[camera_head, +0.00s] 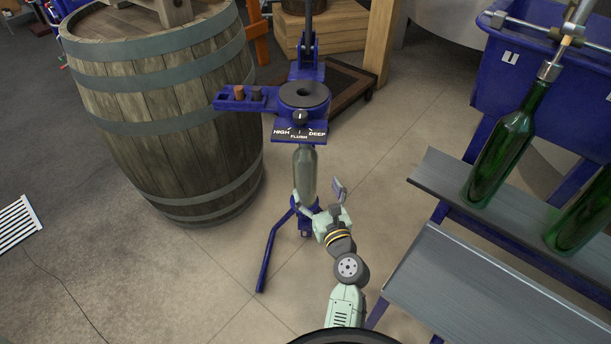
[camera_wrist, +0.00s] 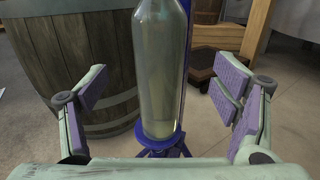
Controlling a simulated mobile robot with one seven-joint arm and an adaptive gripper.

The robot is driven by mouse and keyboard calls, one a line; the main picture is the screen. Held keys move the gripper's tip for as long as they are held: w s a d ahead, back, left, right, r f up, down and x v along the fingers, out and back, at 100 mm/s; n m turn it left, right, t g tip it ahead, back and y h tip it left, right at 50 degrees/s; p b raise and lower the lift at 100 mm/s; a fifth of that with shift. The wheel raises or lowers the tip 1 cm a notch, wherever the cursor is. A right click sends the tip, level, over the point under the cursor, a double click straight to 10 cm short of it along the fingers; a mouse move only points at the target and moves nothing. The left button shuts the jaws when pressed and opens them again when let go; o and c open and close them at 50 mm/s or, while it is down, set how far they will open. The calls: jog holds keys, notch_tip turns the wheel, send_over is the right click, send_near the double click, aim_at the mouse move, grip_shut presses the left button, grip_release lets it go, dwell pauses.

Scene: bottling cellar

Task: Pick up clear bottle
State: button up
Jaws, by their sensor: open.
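The clear bottle (camera_head: 305,175) stands upright in the blue floor corker (camera_head: 302,110), below its head. In the wrist view the bottle (camera_wrist: 160,70) is large and near the middle, with its base on the corker's round blue plate (camera_wrist: 160,136). My gripper (camera_head: 322,199) is at the bottle's lower part, coming from the front right. In the wrist view my gripper (camera_wrist: 163,100) is open, with one finger on each side of the bottle and a clear gap to each. The bottle's top is hidden under the corker head in the head view.
A wooden barrel (camera_head: 165,110) stands close on the left. On the right, green bottles (camera_head: 505,145) stand on a grey shelf (camera_head: 440,180) of a blue filling rack (camera_head: 550,75). A low brown dolly (camera_head: 350,90) is behind the corker.

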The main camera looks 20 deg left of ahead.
aim_at(306, 164)
jog(key=p+x, duration=0.1)
jog(key=x, duration=0.8)
jog(key=shift+w+a, duration=0.3)
jog(key=shift+c, duration=0.6)
grip_shut()
jog(key=shift+r, duration=0.2)
